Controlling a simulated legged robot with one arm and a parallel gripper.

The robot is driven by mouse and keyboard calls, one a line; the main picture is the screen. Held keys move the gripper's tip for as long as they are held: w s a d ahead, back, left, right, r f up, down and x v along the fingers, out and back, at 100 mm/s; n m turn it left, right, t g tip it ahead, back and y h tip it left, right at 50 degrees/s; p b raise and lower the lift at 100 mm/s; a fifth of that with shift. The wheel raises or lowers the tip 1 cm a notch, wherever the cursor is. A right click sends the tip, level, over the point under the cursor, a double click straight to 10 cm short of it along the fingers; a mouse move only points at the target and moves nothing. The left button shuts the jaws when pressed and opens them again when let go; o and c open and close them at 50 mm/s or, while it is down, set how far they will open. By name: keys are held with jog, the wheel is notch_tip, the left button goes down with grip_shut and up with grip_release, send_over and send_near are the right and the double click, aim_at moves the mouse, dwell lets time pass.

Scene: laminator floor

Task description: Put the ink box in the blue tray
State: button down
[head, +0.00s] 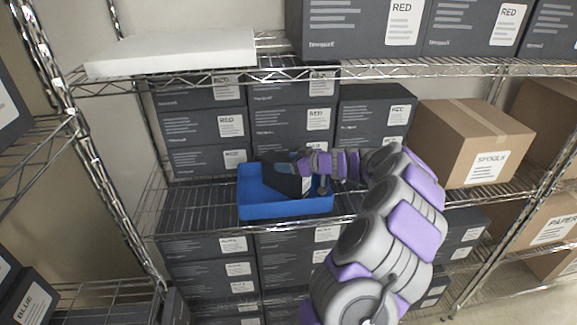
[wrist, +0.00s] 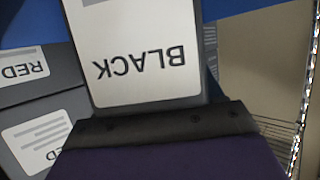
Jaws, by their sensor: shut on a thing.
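The blue tray (head: 286,209) sits on the middle wire shelf in the head view. A dark grey ink box (head: 287,180) is tilted inside the tray's opening, partly below its rim. Its white label reading BLACK (wrist: 140,50) fills the upper middle of the wrist view. My gripper (head: 304,164) is at the box's upper end, above the tray, and is shut on the ink box. I cannot tell whether the box touches the tray floor. Blue surface (wrist: 240,8), likely the tray, shows at the top of the wrist view.
Stacked grey boxes labelled RED (head: 203,125) stand behind the tray. A cardboard box labelled SPOOLS (head: 472,140) is to the right. An upper wire shelf (head: 180,78) with a white slab (head: 175,52) overhangs. Bare shelf wire (head: 195,205) lies left of the tray.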

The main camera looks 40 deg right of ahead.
jog(key=shift+a+f, duration=0.2)
jog(key=shift+f, duration=0.25)
jog(key=shift+a, duration=0.3)
jog(key=shift+w+a+r, duration=0.1)
jog(key=shift+a, duration=0.85)
jog(key=shift+d, duration=0.1)
jog(key=c, duration=0.6)
grip_release()
jog(key=shift+d, duration=0.2)
jog(key=o, duration=0.4)
jog(key=shift+d+f, duration=0.25)
jog(key=shift+d, duration=0.55)
jog(key=shift+o, duration=0.2)
jog(key=shift+a+r, duration=0.1)
jog(key=shift+a, duration=0.4)
jog(key=shift+a+r, duration=0.15)
jog(key=v, duration=1.2)
